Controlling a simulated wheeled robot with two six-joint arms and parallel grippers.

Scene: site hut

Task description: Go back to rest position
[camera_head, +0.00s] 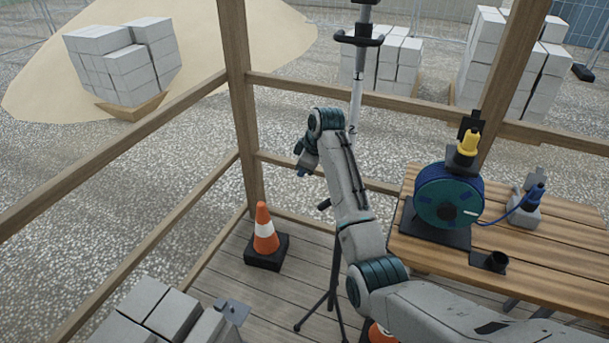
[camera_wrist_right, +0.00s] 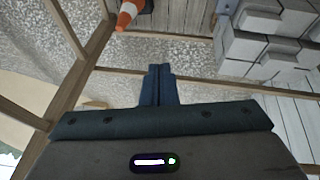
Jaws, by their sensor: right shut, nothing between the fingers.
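My right arm reaches in from the lower right of the head view and bends up to the middle. Its gripper (camera_head: 305,165) hangs in the air at the arm's far end, beside the tripod pole. In the right wrist view its two dark blue fingers (camera_wrist_right: 159,84) are together with nothing between them. My left gripper is in neither view.
A wooden table (camera_head: 565,248) at the right holds a blue cable reel (camera_head: 448,195). A tripod pole (camera_head: 356,95) stands behind my arm. Wooden rails (camera_head: 150,245), an orange cone (camera_head: 265,230) and grey blocks (camera_head: 140,300) stand at the left.

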